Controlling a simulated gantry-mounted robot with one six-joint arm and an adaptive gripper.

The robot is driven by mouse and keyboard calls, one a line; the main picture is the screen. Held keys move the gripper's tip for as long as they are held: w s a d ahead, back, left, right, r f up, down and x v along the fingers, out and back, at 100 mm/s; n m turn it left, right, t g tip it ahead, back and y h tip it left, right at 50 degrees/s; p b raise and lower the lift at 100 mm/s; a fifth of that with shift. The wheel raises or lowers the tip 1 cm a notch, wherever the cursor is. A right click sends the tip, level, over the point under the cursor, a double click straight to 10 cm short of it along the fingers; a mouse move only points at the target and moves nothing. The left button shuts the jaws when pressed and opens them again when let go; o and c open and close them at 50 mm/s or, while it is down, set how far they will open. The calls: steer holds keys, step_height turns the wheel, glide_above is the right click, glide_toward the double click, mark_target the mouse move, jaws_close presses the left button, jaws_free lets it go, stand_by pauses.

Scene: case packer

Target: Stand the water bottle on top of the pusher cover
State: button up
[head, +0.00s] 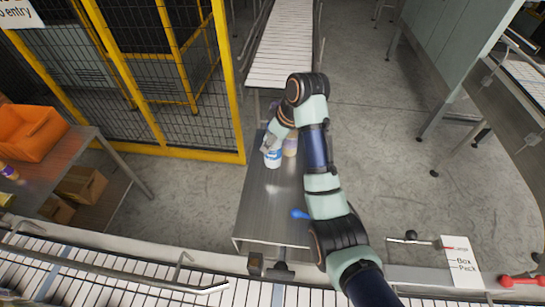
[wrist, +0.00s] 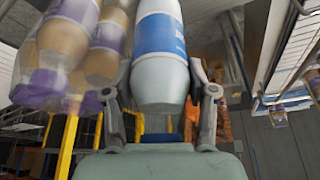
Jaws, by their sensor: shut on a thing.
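The water bottle (head: 272,159) is white with a blue label, at the left edge of the grey metal top. It also fills the middle of the wrist view (wrist: 160,45). My gripper (head: 268,147) is shut on it; in the wrist view the two fingers (wrist: 163,95) press its sides. The long grey metal top (head: 265,205) seems to be the pusher cover. I cannot tell whether the bottle touches it.
A blue knob (head: 299,214) is on the metal top. Its near half is mostly clear. A roller conveyor (head: 130,280) runs along the front.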

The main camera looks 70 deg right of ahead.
mark_target(273, 150)
steer(key=shift+d+f+p, duration=0.1)
steer(key=shift+f+p, duration=0.4)
steer(key=shift+f, duration=2.2)
steer(key=shift+f, duration=0.15)
steer(key=o, duration=1.4)
steer(key=shift+r, duration=0.55)
steer(key=v, duration=0.7)
steer(key=shift+s+f, duration=0.15)
